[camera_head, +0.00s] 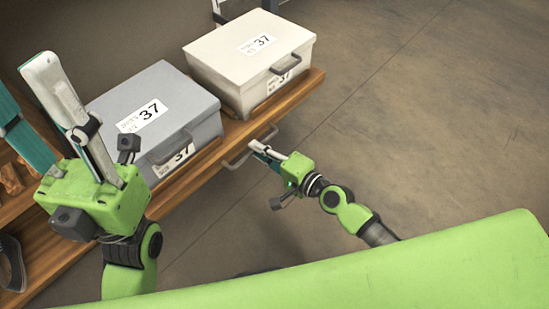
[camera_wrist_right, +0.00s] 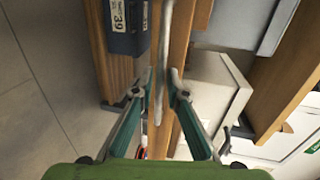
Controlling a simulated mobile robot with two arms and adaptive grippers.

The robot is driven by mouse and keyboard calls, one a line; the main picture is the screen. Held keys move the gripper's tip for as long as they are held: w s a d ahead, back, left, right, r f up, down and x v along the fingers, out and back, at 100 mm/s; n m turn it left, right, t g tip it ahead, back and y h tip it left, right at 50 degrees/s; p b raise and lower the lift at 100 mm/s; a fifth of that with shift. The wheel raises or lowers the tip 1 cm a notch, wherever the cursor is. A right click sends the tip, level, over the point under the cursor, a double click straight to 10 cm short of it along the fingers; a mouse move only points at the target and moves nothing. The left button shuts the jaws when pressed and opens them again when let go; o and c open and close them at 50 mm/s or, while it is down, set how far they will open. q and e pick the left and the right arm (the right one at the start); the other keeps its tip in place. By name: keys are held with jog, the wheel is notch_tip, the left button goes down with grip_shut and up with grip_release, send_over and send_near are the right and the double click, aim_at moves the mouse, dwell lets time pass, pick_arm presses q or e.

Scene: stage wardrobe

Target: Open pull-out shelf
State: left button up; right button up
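The pull-out shelf (camera_head: 205,160) is a wooden board with a metal bar handle (camera_head: 236,160) on its front edge. A grey box (camera_head: 150,110) and a cream box (camera_head: 250,55), both labelled 37, stand on it. My right gripper (camera_head: 262,150) is at the far end of the handle. In the right wrist view the handle (camera_wrist_right: 165,55) runs between the fingertips of my right gripper (camera_wrist_right: 162,85), with gaps visible beside it. My left gripper (camera_head: 22,82) is raised at the left, its fingers apart and nothing seen between them.
Lower wooden shelving (camera_head: 40,245) and a dark object (camera_head: 12,262) show at the left. The floor (camera_head: 420,110) to the right of the shelf is clear. The right wrist view also shows a dark box labelled 39 (camera_wrist_right: 124,28) and a white box (camera_wrist_right: 215,85) nearby.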

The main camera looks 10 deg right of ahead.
jog(key=v, duration=1)
jog(key=shift+s+d, duration=0.15)
jog(key=shift+s, duration=0.15)
